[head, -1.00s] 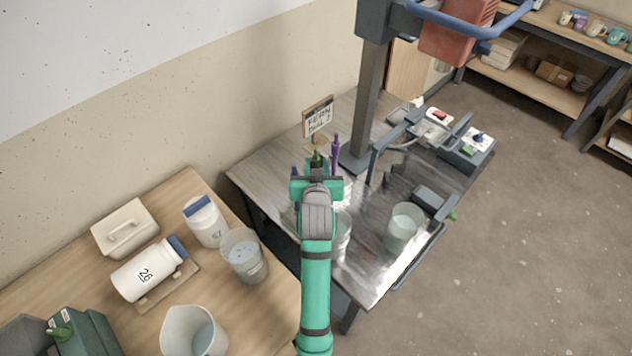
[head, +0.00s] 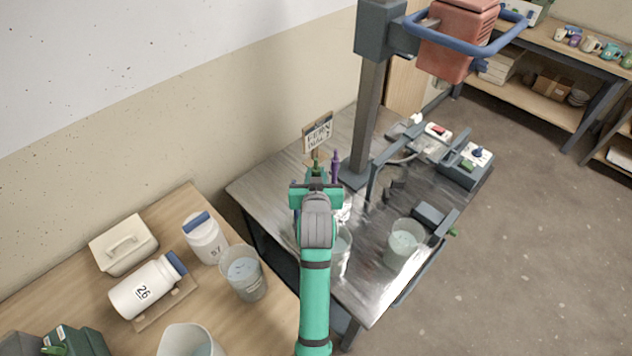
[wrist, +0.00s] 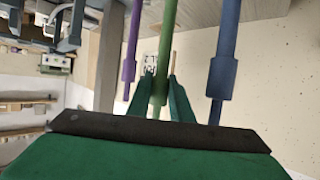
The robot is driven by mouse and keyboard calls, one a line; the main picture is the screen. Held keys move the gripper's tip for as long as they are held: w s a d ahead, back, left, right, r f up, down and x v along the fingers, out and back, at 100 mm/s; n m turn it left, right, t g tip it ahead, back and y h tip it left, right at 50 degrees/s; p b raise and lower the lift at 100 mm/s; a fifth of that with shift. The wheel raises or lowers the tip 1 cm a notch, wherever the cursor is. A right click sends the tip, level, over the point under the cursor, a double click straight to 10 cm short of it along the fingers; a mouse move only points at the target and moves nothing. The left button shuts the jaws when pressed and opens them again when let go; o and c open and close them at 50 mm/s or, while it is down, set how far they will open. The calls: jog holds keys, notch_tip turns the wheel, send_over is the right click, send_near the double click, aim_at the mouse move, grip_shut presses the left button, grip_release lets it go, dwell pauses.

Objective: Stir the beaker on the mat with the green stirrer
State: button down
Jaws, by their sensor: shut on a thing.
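In the wrist view my gripper (wrist: 163,100) is shut on the green stirrer (wrist: 159,85), with a finger on each side of it. A purple stirrer (wrist: 132,50) is to its left and a blue stirrer (wrist: 226,50) to its right, both outside the fingers. In the head view my gripper (head: 316,193) is at the back of the metal table, the green stirrer's top (head: 316,165) showing just beyond it. One clear beaker (head: 404,243) stands on the metal table's right part. Another beaker (head: 343,248) is partly hidden by my arm. I cannot make out a mat.
A mixer column (head: 368,100) rises behind the gripper to the right, beside a sign (head: 318,132). Purple (head: 335,168) and blue stirrers stand close to the gripper. The wooden table (head: 270,318) at left holds bottles, a lidded box and beakers.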

notch_tip(320, 180, up, 17)
jog(key=shift+f, duration=0.15)
dwell(1.5)
jog(key=shift+a, duration=0.1)
